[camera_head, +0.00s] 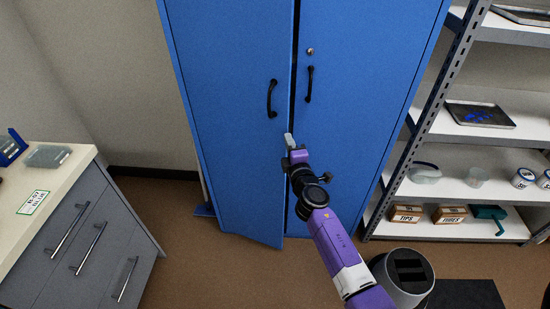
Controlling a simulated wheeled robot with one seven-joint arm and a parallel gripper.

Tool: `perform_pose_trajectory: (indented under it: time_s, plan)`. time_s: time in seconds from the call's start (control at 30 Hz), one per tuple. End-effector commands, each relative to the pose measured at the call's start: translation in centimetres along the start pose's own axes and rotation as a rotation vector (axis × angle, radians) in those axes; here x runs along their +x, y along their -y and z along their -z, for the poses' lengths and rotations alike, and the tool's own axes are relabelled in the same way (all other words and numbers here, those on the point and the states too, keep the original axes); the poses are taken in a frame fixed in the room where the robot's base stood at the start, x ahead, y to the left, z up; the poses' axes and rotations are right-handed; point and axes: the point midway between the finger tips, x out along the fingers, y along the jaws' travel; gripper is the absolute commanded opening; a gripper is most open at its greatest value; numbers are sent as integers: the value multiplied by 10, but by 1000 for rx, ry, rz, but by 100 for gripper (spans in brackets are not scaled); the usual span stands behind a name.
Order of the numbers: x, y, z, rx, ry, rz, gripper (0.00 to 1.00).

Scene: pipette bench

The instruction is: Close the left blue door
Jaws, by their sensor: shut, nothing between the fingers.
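The left blue door (231,95) belongs to a tall blue cabinet and has a dark handle (271,98) near its right edge. It stands slightly ajar, with a narrow dark gap along that edge and its bottom corner swung out a little. The right blue door (352,95) looks closed, with its own dark handle (309,84) and a round lock above. My gripper (289,140) is shut and empty, in front of the cabinet near the gap, below both handles. I cannot tell whether it touches the left door.
A counter with grey drawers (88,238) stands at the left, with a small box (47,156) on top. A metal shelf (470,144) with a tray, containers and labelled boxes stands close on the right. Brown floor (210,275) is clear before the left door.

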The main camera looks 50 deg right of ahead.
Motion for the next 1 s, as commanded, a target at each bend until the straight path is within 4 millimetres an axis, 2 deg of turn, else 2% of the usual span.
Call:
perform_pose_trajectory:
  time_s: [0.1,0.3,0.77,1.0]
  plan:
    - [28,1,-18,-1,-1,-2,0]
    - [55,0,-34,1,-2,-1,0]
    - [61,-1,-37,1,-2,-1,0]
    - [60,0,-32,3,-2,0,0]
